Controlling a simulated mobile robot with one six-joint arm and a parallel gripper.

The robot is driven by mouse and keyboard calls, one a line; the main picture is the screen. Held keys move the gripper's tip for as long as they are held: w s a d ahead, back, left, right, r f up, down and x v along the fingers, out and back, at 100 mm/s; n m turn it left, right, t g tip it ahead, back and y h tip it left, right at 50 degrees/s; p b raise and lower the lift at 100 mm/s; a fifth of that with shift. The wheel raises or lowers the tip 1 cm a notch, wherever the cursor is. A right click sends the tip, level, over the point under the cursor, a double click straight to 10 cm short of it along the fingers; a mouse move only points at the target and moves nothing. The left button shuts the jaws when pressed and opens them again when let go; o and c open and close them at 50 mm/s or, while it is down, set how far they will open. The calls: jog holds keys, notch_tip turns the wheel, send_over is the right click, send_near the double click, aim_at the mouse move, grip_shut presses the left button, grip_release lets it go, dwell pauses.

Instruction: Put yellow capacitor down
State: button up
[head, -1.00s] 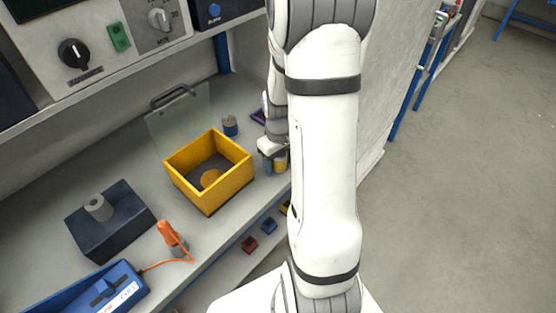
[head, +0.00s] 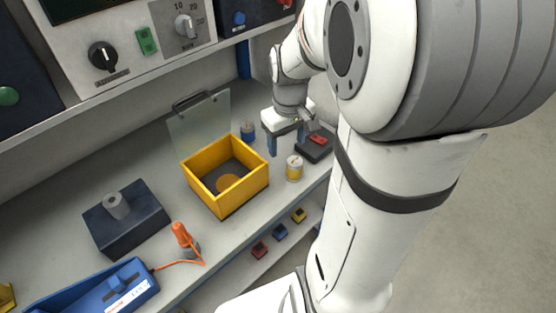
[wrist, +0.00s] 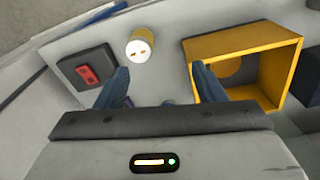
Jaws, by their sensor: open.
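The yellow capacitor (head: 294,168), a short cylinder with a pale top, stands upright on the bench just right of the yellow box. In the wrist view the capacitor (wrist: 140,46) shows its white top with two terminals, ahead of and apart from the fingers. My gripper (head: 286,142) is open and empty, raised behind the capacitor; its two blue fingers also show in the wrist view (wrist: 160,82).
The open yellow box (head: 243,197) holds a round yellow spot on its floor, with a clear lid raised behind. A blue capacitor (head: 248,132) stands behind it. A dark block with a red switch (head: 318,140) lies right of the yellow capacitor. A dark blue block (head: 127,229) stands left.

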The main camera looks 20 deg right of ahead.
jog(key=s+a+r+m+t, duration=0.1)
jog(key=s+a+r, duration=0.3)
jog(key=s+a, duration=0.4)
jog(key=shift+s+a+r+m+t, duration=0.3)
jog(key=shift+s+t, duration=0.2)
jog(key=shift+s, duration=0.6)
dwell(0.7)
